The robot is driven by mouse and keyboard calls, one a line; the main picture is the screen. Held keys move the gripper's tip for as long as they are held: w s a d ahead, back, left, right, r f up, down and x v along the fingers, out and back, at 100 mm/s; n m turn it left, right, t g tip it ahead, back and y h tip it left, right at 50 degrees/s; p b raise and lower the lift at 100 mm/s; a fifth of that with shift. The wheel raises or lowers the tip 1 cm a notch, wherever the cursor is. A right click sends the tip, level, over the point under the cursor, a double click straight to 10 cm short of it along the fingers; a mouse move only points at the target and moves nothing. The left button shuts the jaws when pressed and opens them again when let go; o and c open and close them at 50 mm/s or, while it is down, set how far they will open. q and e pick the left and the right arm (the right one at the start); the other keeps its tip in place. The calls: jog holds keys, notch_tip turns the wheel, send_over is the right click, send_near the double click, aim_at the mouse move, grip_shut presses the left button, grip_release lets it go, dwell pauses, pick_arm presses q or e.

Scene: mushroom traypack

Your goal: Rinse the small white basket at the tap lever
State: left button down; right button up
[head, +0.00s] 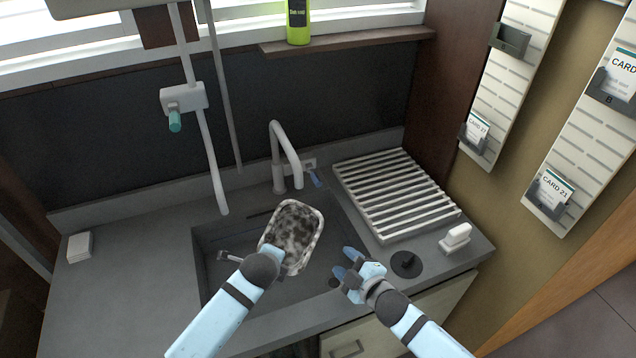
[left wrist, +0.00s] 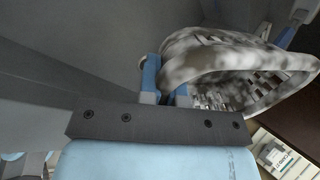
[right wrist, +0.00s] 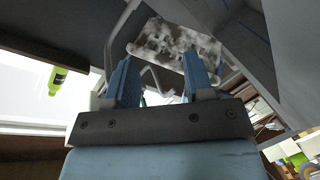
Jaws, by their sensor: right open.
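The small white basket (head: 293,232), mottled with dark patches, is held tilted over the sink (head: 222,290), in front of the tap (head: 280,150). My left gripper (left wrist: 166,85) is shut on the basket's rim in the left wrist view; in the head view its fingers are mostly hidden. The basket (left wrist: 235,70) fills the upper right of that view. The blue tap lever (head: 314,178) is on the tap's right side, behind the basket. My right gripper (head: 346,263) is open and empty, right of the basket and apart from it; the basket (right wrist: 175,45) shows beyond its fingers.
A white slatted rack (head: 395,190) lies right of the sink. A white block (head: 456,237) and a round black plug (head: 406,263) sit on the right counter. A white stack (head: 80,246) is at far left. A pipe with a teal-handled valve (head: 174,120) hangs behind.

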jog(key=w+r+n+y, duration=0.2)
jog(key=w+r+n, duration=0.2)
jog(key=w+n, duration=0.4)
jog(key=n+g, duration=0.1)
jog(key=n, duration=0.7)
send_near(321, 183)
jog(key=shift+h, duration=0.3)
jog(key=shift+x, duration=5.6)
jog(key=shift+s+a+r, duration=0.1)
jog(key=shift+a+r, duration=0.05)
jog(key=shift+r, duration=0.05)
grip_shut()
